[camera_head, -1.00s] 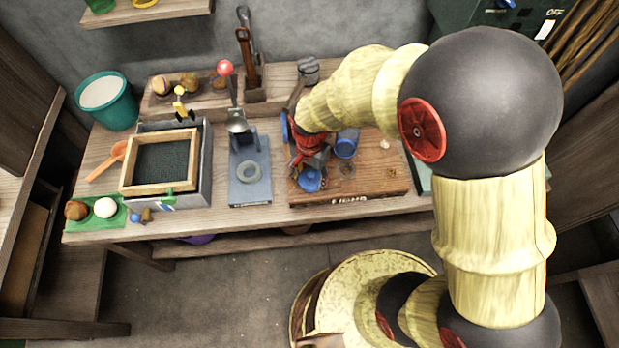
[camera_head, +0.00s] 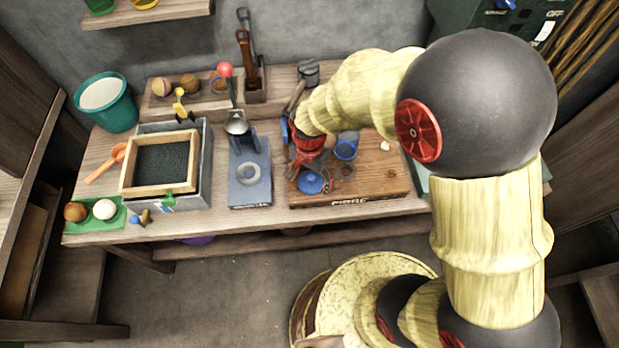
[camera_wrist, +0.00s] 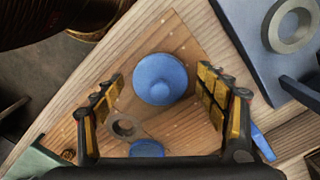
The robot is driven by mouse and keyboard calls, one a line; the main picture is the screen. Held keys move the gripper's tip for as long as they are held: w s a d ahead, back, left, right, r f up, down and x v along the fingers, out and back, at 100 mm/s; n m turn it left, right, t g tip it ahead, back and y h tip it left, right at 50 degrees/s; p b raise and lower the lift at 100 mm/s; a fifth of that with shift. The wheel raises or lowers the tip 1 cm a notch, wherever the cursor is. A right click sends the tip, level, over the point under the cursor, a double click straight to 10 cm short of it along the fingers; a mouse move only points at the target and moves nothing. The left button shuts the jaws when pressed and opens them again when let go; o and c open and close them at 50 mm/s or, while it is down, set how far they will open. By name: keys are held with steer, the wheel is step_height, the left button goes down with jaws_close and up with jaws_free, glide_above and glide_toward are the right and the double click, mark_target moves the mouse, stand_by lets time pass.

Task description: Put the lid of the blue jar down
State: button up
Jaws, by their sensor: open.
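The blue lid (camera_head: 311,182), round with a small knob, lies on the wooden board (camera_head: 374,193) near its front left. In the wrist view the lid (camera_wrist: 160,80) lies flat, knob up, between and beyond the spread fingers. My gripper (camera_head: 308,168) is above the lid in the head view. In the wrist view my gripper (camera_wrist: 165,80) is open, with clear gaps between both fingers and the lid. The blue jar (camera_head: 346,148) stands uncovered on the board, behind and right of the lid. Only part of the jar (camera_wrist: 147,149) shows at the bottom of the wrist view.
A small ring (camera_wrist: 124,127) lies on the board between lid and jar. A blue-grey press stand (camera_head: 250,188) with a grey ring is left of the board. Farther left are a framed tray (camera_head: 160,191) and a teal bucket (camera_head: 107,103). The board's right front is mostly clear.

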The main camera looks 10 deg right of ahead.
step_height(320, 180, up, 12)
steer(key=p, duration=0.4)
step_height(320, 180, up, 14)
steer(key=n+t, duration=0.3)
steer(key=n, duration=0.1)
glide_above(309, 179)
steer(key=s+d, duration=0.4)
steer(key=d, duration=0.3)
steer(key=s+d+r+n+t, duration=0.2)
steer(key=s+d+r+n, duration=0.2)
steer(key=s+r, duration=0.3)
steer(key=shift+s+d+r+t, duration=0.2)
steer(key=shift+s+d+t, duration=0.15)
steer(key=shift+d, duration=0.45)
